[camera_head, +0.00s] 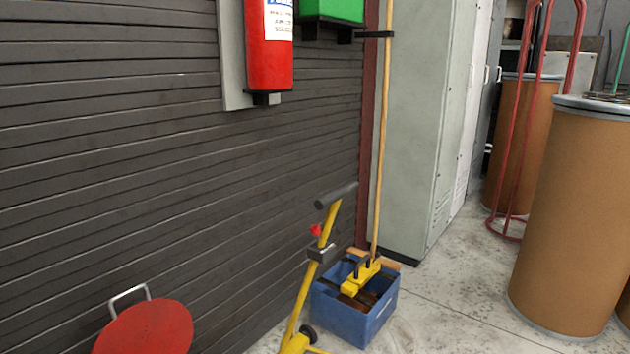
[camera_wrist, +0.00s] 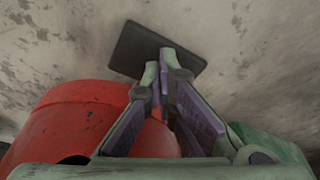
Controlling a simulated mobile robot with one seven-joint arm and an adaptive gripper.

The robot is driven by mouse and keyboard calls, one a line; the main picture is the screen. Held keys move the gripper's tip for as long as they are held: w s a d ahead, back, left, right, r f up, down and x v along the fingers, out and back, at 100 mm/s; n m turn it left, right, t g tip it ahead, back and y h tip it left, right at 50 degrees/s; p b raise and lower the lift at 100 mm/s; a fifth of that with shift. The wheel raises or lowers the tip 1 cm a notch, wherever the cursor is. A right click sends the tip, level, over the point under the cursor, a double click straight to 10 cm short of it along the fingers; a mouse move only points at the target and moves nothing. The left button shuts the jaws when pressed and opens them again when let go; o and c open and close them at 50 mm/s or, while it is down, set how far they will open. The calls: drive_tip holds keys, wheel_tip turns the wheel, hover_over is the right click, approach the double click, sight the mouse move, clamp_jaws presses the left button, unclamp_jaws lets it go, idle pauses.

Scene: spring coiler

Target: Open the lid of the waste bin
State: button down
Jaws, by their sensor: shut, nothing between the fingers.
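The waste bin's round red lid (camera_head: 145,330) is at the lower left of the head view, with a metal loop handle (camera_head: 129,294) behind it. It looks closed, but the bin's body is below the frame there. In the wrist view the red bin body (camera_wrist: 75,105) is at the left, close beside my gripper. A dark flat plate, which looks like the bin's pedal (camera_wrist: 135,48), lies beyond the fingertips near the floor. My gripper (camera_wrist: 163,68) is shut and empty, its tips overlapping the pedal in view; I cannot tell whether they touch it. The head view does not show my gripper.
A dark slatted wall (camera_head: 130,180) rises behind the bin. A yellow wheeled tool (camera_head: 320,245) and a blue crate (camera_head: 350,318) stand to the right. A red fire extinguisher (camera_head: 269,50) hangs on the wall. Brown drums (camera_head: 570,220) stand at the far right, with bare floor before them.

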drive_tip(key=p+v, duration=0.4)
drive_tip(key=s+p+v, duration=0.1)
drive_tip(key=p+v, duration=0.1)
drive_tip(key=shift+r, duration=0.15)
idle(0.3)
